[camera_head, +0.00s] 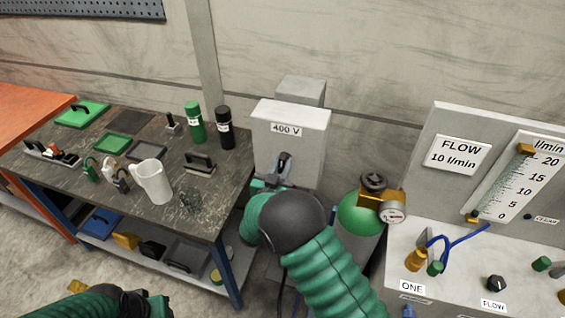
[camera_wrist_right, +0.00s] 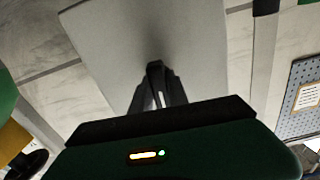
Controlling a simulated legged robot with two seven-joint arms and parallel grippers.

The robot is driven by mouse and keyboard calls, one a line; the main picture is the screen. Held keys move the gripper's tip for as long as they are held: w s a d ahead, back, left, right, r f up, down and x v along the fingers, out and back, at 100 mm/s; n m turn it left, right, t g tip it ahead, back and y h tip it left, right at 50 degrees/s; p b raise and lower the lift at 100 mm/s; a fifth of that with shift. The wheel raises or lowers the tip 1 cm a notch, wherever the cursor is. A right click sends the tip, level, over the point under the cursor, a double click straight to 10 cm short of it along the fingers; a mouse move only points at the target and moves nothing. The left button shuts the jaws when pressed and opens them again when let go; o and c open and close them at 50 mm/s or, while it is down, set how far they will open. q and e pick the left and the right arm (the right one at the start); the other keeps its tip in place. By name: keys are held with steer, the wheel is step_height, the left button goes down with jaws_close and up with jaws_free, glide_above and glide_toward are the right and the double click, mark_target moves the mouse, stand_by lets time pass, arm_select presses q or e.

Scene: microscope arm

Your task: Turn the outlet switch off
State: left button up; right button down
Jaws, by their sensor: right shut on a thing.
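My right gripper (camera_head: 270,183) is at the lever, partly hidden by my own wrist. In the right wrist view my fingers (camera_wrist_right: 157,92) are shut on the dark lever, close in front of the grey box face (camera_wrist_right: 150,35). My left gripper (camera_head: 150,303) shows only in part at the bottom left edge, and its jaws are unclear.
A dark workbench (camera_head: 120,205) on the left carries a white mug (camera_head: 152,181), green and black bottles and several tools. A green gas cylinder (camera_head: 360,212) with a gauge stands right of the box. A flow panel (camera_head: 440,268) with knobs and a blue tube is at right.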

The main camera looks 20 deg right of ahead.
steer(key=shift+s+f+n, duration=0.1)
steer(key=shift+f+n, duration=0.3)
steer(key=shift+n, duration=0.1)
steer(key=c, duration=1.3)
jaws_free()
steer(key=shift+a+r, duration=0.1)
steer(key=shift+r, duration=0.1)
